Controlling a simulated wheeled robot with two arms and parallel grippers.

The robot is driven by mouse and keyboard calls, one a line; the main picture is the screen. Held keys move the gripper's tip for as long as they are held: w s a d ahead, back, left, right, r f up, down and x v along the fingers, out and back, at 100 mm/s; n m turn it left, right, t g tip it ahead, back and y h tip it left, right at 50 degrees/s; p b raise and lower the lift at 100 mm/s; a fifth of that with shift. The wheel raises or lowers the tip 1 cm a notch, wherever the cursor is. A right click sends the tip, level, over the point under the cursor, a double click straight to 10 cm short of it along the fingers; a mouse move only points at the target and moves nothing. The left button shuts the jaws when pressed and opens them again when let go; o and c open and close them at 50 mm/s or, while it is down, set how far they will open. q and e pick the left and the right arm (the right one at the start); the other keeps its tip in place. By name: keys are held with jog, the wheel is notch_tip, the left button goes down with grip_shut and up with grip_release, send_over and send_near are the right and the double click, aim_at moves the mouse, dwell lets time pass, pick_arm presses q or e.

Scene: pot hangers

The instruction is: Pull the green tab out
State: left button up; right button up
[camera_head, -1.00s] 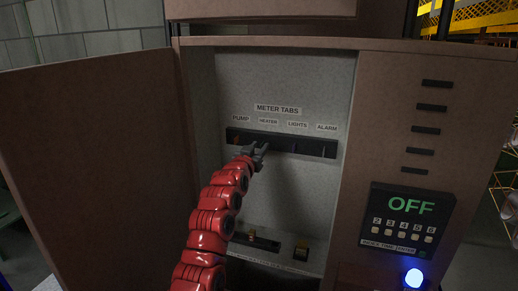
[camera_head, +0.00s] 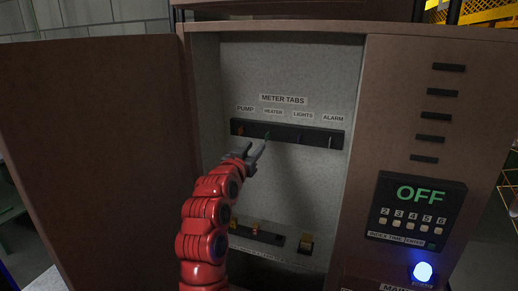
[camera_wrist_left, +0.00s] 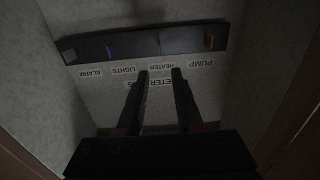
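A small green tab (camera_head: 267,134) sits in the dark slotted strip (camera_head: 318,137) under the HEATER label, small and partly dark in the head view. My left gripper (camera_head: 257,149) is just below the strip near the green tab. Its two fingers (camera_wrist_left: 159,74) are apart with nothing seen between them, pointing toward the HEATER part of the strip. My right gripper is not in view.
An orange tab (camera_head: 240,130) is left of the green one under PUMP; a purple tab (camera_wrist_left: 111,49) shows in the wrist view. The brown door (camera_head: 95,150) stands open at left. A lower panel (camera_head: 258,234) and OFF keypad (camera_head: 418,208) are below and right.

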pick_arm(q)
jog(key=b+v, duration=0.2)
jog(key=v, duration=0.7)
jog(key=shift+b, duration=0.3)
